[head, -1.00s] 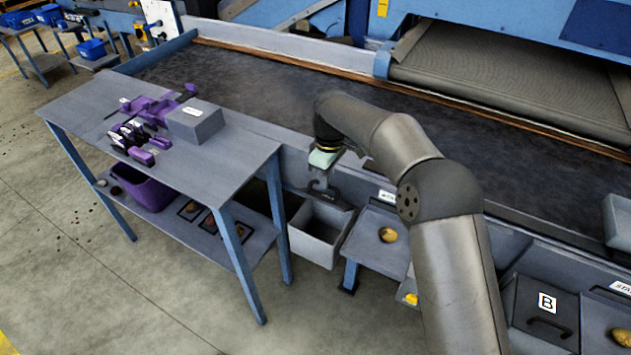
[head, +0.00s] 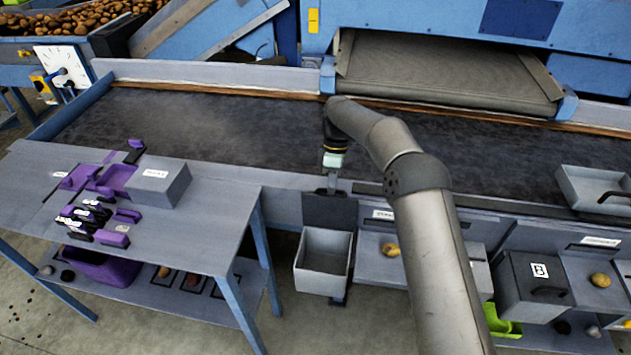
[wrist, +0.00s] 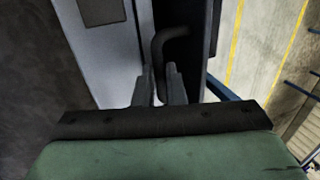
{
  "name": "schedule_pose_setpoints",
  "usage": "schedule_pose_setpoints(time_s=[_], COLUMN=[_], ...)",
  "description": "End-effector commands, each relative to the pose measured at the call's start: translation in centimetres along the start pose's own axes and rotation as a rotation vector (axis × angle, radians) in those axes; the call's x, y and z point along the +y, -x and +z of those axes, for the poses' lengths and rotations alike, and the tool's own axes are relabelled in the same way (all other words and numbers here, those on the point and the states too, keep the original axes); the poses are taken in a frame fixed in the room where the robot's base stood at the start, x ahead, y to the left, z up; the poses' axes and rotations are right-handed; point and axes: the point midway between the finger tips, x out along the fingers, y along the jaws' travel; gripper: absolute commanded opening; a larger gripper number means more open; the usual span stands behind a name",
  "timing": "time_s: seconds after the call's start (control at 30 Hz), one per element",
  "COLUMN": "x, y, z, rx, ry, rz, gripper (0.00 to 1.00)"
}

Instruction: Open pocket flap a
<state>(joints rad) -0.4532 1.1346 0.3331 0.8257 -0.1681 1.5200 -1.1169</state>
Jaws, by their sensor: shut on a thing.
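Pocket flap a (head: 330,211) is a dark panel standing roughly upright at the back edge of a grey open bin (head: 323,285). The bin's inside shows and looks empty. My gripper (head: 332,184) is at the flap's upper edge, its fingers pointing down. In the wrist view the two fingers (wrist: 160,87) are closed around the lower part of a dark bent handle (wrist: 160,48). The dark flap panel (wrist: 197,45) shows beside the handle. No letter shows on this flap.
A grey table (head: 215,215) with purple tools and a grey box (head: 156,183) stands to the left. A tray with a potato (head: 390,250) is just right of the bin. Pocket B's lid (head: 538,272) is down further right. The conveyor belt (head: 230,135) runs behind.

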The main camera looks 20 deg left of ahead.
Motion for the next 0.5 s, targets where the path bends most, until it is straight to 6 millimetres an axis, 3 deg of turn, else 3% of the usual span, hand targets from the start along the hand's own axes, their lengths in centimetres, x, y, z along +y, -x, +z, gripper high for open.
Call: schedule_pose_setpoints(time_s=[0.03,0.47,0.5], x=[0.02,0.18,0.19], y=[-0.99,-1.14,-1.14], z=[0.25,0.60,0.60], rx=[-0.006,-0.006,-0.006], ry=[0.002,0.003,0.003], rz=[-0.023,-0.034,-0.033], gripper=[0.00,0.00,0.13])
